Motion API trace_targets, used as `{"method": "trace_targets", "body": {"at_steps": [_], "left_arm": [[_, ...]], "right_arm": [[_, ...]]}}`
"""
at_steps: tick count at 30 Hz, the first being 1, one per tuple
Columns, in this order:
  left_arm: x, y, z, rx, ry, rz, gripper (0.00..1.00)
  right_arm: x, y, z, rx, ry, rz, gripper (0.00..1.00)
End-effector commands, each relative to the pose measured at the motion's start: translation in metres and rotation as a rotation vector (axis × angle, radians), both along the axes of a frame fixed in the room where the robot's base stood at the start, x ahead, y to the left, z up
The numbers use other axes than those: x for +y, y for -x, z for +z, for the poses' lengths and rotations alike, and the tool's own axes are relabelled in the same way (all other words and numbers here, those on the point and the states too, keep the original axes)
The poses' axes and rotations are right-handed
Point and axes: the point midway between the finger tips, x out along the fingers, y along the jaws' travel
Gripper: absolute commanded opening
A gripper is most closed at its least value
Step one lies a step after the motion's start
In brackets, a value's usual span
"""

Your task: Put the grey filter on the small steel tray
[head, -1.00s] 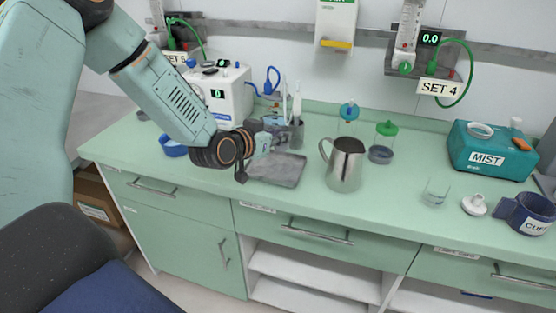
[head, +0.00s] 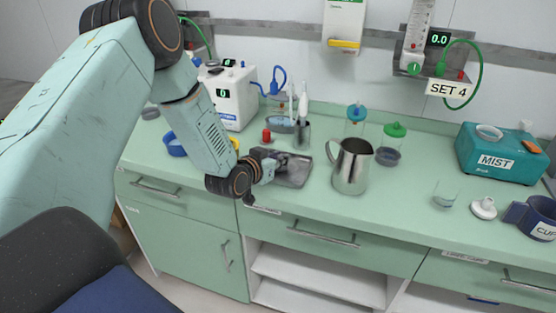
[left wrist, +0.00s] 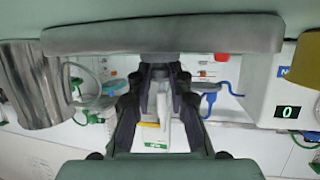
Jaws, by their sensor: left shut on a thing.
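The small steel tray (head: 293,180) lies flat on the green counter, left of the steel jug; it shows as a grey band near the top of the left wrist view (left wrist: 90,38). My left gripper (head: 275,162) is over the tray's left part, low and close to it. Its fingers (left wrist: 160,70) are shut on a small grey thing, which I take for the grey filter (left wrist: 160,57). The filter is mostly hidden by the fingers, and I cannot tell whether it touches the tray. My right gripper is not in view.
The steel jug (head: 351,166) stands close to the tray's right. Behind the tray are a red-topped bottle (head: 266,136), a holder with white sticks (head: 302,133) and a white device (head: 232,97). A blue bowl (head: 174,145) is to the left. Counter in front of the jug is clear.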

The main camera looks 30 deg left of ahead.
Motion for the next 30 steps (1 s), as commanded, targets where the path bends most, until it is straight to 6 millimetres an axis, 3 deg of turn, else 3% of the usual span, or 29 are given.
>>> {"method": "trace_targets", "body": {"at_steps": [11,12,19,30], "left_arm": [[0.0002,-0.0002,-0.0037,-0.001,0.000,0.000,0.00],[0.0002,-0.0002,-0.0036,-0.001,0.000,0.000,0.21],[0.0002,-0.0002,-0.0030,-0.001,0.000,0.000,0.40],[0.0002,-0.0002,0.0003,-0.001,0.000,0.000,0.42]], "right_arm": [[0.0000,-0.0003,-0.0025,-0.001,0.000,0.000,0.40],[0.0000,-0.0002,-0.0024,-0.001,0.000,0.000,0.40],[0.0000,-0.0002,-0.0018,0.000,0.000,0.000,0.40],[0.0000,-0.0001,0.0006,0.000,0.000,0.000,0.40]]}}
